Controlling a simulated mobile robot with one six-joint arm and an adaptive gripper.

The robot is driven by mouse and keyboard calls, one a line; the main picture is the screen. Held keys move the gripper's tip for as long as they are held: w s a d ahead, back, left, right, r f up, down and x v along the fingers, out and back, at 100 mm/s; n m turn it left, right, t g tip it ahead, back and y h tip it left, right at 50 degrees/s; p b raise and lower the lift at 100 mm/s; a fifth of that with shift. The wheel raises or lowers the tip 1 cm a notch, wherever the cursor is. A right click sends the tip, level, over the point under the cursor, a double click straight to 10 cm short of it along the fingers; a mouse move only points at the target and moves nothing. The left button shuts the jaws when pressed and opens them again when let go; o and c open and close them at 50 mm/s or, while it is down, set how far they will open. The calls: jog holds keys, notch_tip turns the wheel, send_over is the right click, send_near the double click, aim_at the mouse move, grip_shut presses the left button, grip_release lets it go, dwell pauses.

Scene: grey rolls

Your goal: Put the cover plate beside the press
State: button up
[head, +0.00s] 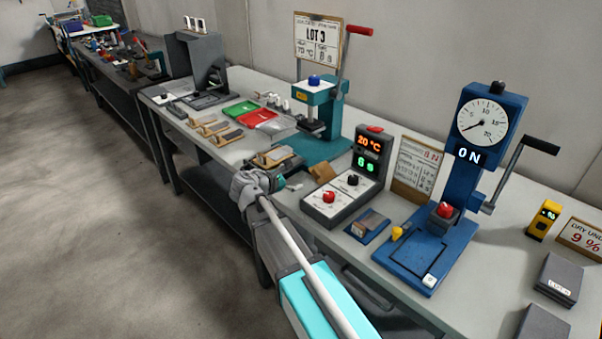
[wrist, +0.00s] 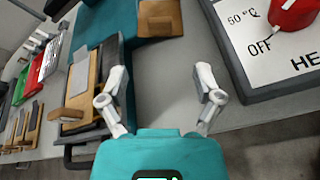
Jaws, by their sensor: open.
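My gripper (wrist: 159,88) is open and empty, with bare grey bench between its fingers. In the head view it shows small and partly hidden by its wrist (head: 284,182), low over the bench's front edge. A wooden mould with a grey plate on it (wrist: 79,78) lies just left of the fingers; it also shows in the head view (head: 272,157). I cannot tell whether this plate is the cover plate. The teal press (head: 318,95) stands behind, its base (wrist: 98,20) ahead of the gripper. A small brown block (wrist: 160,17) lies at the base's edge.
A control box (head: 343,190) with red and black knobs stands close on the right. Red (head: 254,119) and green (head: 240,109) trays and more wooden moulds (head: 212,128) lie to the left.

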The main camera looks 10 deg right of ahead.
jog(key=shift+v, duration=0.85)
